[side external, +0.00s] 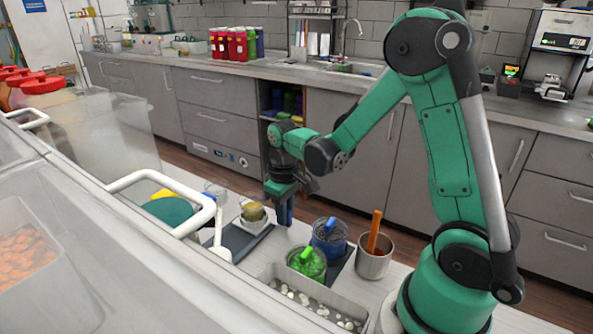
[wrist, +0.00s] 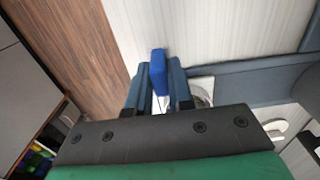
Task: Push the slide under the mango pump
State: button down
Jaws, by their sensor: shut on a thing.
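My gripper (side external: 284,211) points down at the far edge of the counter, to the right of a dark grey slide-like plate (side external: 236,240). A small cup with yellowish contents (side external: 253,213) stands on that plate. In the wrist view my gripper (wrist: 158,90) has its dark blue fingers on either side of a bright blue block (wrist: 158,66), shut on it. I cannot tell whether this block is joined to the slide. A dark blue-grey flat piece (wrist: 255,82) lies to its right. I cannot clearly make out the mango pump.
A white tubular handle (side external: 165,178) and a clear guard are at the left. Wood floor (wrist: 75,50) lies beyond the counter edge.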

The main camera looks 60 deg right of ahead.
jog(key=a, duration=0.9)
jog(key=shift+a, duration=0.25)
jog(key=c, duration=0.8)
grip_release()
jog(key=shift+r, duration=2.8)
jog(key=shift+s+d+r+t, duration=0.15)
jog(key=shift+s+r+t, duration=0.6)
jog(key=shift+r+t, duration=0.35)
jog(key=shift+s+d+r+t, duration=0.15)
jog(key=shift+s+r+t, duration=0.6)
jog(key=shift+t, duration=0.55)
jog(key=shift+s+d+r+t, duration=0.15)
jog(key=shift+s+r+t, duration=0.55)
jog(key=shift+r+t, duration=0.4)
